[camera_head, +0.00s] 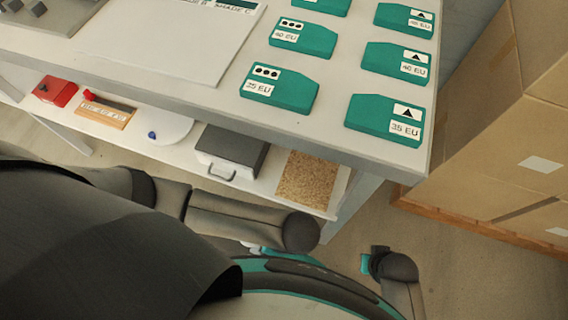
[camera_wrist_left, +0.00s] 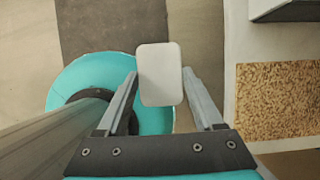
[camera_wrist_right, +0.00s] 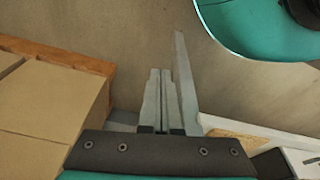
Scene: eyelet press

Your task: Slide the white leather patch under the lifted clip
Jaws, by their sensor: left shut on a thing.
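The white leather patch (camera_wrist_left: 160,80) is a pale rounded rectangle. My left gripper (camera_wrist_left: 160,73) is shut on it, with one finger at each side edge, and holds it above the floor beside the table. The left gripper's fingers and the patch cannot be made out in the head view. My right gripper (camera_wrist_right: 159,72) has its fingers together, with nothing seen between them, low beside the table in the right wrist view. The lifted clip and the press are not recognisable in any view.
The white table (camera_head: 335,148) carries several teal size blocks (camera_head: 279,90) and a white sheet (camera_head: 160,45). On its lower shelf lie a red box (camera_head: 55,91), a grey box (camera_head: 232,150) and a cork-like board (camera_head: 307,179). Cardboard boxes (camera_head: 500,150) stand at the right.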

